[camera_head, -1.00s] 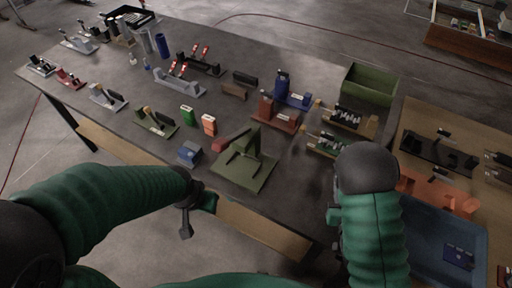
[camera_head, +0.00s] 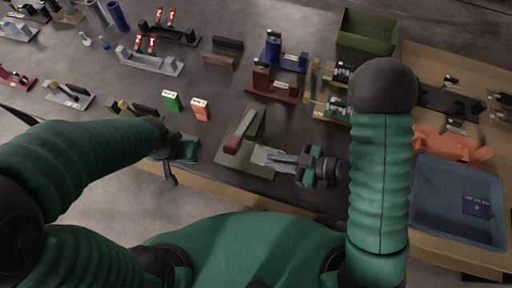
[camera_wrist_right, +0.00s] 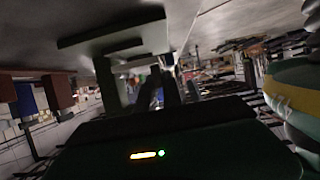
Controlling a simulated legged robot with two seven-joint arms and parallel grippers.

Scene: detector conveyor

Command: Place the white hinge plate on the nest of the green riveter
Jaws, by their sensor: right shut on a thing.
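The green riveter (camera_head: 232,158) with its red lever (camera_head: 238,136) stands near the front edge of the table. My right gripper (camera_head: 290,161) reaches in from the right and is shut on the white hinge plate (camera_head: 266,156). The plate shows pale at the riveter's right side, over its base. I cannot tell whether it touches the nest. The right wrist view is dark and blurred; the riveter's frame (camera_wrist_right: 112,38) shows there, the plate is not clear. My left gripper (camera_head: 170,172) hangs by the table's front edge, its finger gap unclear.
Blue (camera_head: 287,52) and dark red (camera_head: 275,86) fixtures stand behind the riveter. Green (camera_head: 172,101) and orange (camera_head: 200,109) blocks stand left of it. A green bin (camera_head: 367,35) is at the back, a blue tray (camera_head: 458,185) at the right.

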